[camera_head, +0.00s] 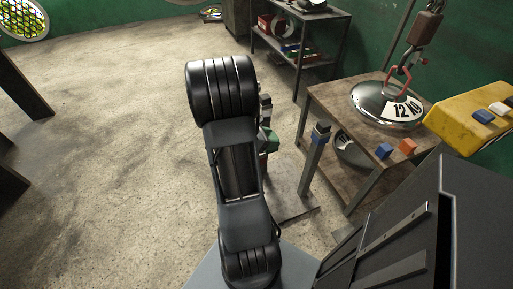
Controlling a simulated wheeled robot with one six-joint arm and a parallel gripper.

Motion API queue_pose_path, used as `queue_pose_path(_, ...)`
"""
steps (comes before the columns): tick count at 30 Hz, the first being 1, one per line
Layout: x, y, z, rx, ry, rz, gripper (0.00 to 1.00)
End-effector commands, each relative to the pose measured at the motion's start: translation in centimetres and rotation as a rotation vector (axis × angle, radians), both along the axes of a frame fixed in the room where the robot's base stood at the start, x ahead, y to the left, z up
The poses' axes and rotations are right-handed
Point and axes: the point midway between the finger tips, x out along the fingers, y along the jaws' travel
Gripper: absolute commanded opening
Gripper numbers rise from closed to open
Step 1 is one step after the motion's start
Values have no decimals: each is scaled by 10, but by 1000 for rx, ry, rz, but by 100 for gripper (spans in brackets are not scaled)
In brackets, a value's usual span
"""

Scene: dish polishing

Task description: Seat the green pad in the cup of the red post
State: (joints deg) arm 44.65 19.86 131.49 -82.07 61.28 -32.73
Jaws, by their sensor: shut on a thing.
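A green piece (269,138), which looks like the green pad, shows just past the right edge of my black arm. A small patch of red (273,147), which may be the red post's top, shows right beside and below it. My arm covers the rest of both, so I cannot tell whether the pad is in the cup, touching it or above it. My gripper is hidden behind my arm, so its fingers and their hold cannot be seen.
A post with a blue top (320,131) stands right of my arm, and a grey-topped post (265,103) stands behind. Open floor lies left.

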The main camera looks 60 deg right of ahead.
Motion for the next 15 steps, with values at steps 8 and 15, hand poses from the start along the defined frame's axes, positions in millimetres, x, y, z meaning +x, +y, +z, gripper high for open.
queue_pose_path(8, 48, -18, -45, 1, 1, 1, 25)
queue_pose_path(15, 64, -24, -63, -1, 1, 2, 25)
